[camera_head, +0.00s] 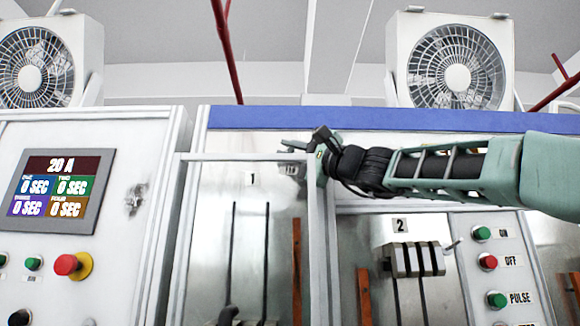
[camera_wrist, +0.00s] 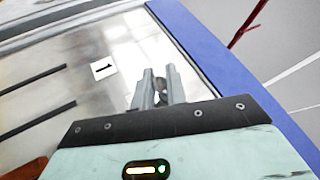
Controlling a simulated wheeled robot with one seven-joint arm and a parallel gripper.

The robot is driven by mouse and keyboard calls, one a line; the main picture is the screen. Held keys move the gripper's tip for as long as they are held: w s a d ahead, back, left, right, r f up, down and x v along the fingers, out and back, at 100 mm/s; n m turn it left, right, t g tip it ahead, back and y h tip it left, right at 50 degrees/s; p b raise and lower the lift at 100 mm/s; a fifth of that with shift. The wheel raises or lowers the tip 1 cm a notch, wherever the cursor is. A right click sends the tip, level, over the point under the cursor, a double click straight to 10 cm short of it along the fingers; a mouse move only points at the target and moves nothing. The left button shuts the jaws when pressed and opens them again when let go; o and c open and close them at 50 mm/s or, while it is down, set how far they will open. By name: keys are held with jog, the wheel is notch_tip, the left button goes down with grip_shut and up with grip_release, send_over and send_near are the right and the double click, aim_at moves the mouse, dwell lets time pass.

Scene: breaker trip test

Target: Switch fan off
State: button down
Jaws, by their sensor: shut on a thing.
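Two white fans stand above the cabinets, a left fan (camera_head: 35,68) and a right fan (camera_head: 455,72); one still picture does not show whether either spins. My gripper (camera_head: 290,155) reaches in from the right to the upper part of the panel labelled 1 (camera_head: 245,225), beside a pale frame. In the wrist view the grey fingers (camera_wrist: 157,90) are close together by the blue strip, shut on a small dark part that they mostly hide. I cannot tell what that part is. A green ON button (camera_head: 482,233) and a red OFF button (camera_head: 488,262) sit right of panel 2.
A control cabinet at left has a screen (camera_head: 62,188) reading 20 A and a red stop knob (camera_head: 68,264). A ribbed grey block (camera_head: 413,259) with a lever sits below label 2. A green PULSE button (camera_head: 497,299) is below OFF. The blue strip (camera_head: 370,120) runs along the top.

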jog(key=shift+w+f+n+g+y+b, duration=0.1)
jog(key=shift+f+n+g+y+b, duration=0.15)
jog(key=shift+n+b, duration=0.3)
jog(key=shift+w+f+n+g+y+b, duration=0.1)
jog(key=shift+n+g+y+b, duration=0.05)
jog(key=shift+n+y+b, duration=0.3)
jog(key=c, duration=1.7)
grip_release()
jog(key=shift+r, duration=0.1)
jog(key=shift+s, duration=0.1)
jog(key=b+v, duration=1.1)
jog(key=v, duration=0.6)
jog(key=shift+d+b, duration=0.25)
jog(key=shift+b, duration=0.1)
jog(key=shift+s, duration=0.1)
